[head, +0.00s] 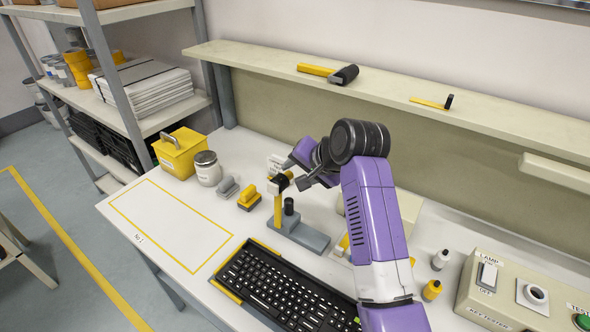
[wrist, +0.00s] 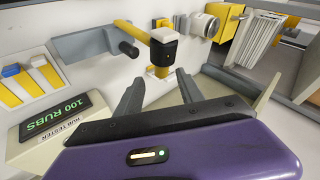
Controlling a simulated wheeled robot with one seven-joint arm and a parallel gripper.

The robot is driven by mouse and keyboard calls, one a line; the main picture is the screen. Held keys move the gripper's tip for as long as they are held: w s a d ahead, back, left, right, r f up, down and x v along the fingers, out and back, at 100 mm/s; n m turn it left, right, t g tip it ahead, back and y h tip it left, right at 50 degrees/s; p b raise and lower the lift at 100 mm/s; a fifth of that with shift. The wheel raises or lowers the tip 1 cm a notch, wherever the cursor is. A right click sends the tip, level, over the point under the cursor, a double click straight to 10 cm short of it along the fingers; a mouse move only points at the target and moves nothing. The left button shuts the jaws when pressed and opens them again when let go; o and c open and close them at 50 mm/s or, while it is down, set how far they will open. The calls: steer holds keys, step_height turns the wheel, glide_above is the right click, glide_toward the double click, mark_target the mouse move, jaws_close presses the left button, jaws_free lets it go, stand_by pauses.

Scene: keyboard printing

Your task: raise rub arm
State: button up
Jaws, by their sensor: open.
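The rub arm is a yellow bar (head: 278,212) with a black head (head: 280,183), at a grey base (head: 302,238) with a black peg (head: 289,206). In the wrist view the yellow bar (wrist: 131,31) ends in the black head (wrist: 165,48), just beyond my fingertips. Whether the bar is level or tilted is hard to tell. The cream rub tester (wrist: 38,150) shows "100 RUBS" in the wrist view; in the head view my arm mostly hides it. My gripper (wrist: 160,92) is open and empty, its two fingers pointing toward the black head, with no visible contact.
A black keyboard (head: 285,288) lies in front of the base. Two small blocks, one grey (head: 226,189) and one yellow (head: 250,198), a jar (head: 206,168) and a yellow box (head: 180,153) stand left. The lamp box (head: 480,305) is at right. The outlined mat area (head: 170,225) is clear.

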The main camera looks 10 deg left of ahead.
steer(key=s+d+r+p, duration=0.1)
steer(key=d+r+p, duration=0.3)
steer(key=r+p, duration=0.1)
steer(key=shift+s+r, duration=0.15)
stand_by(0.6)
steer(key=shift+d, duration=0.1)
stand_by(0.4)
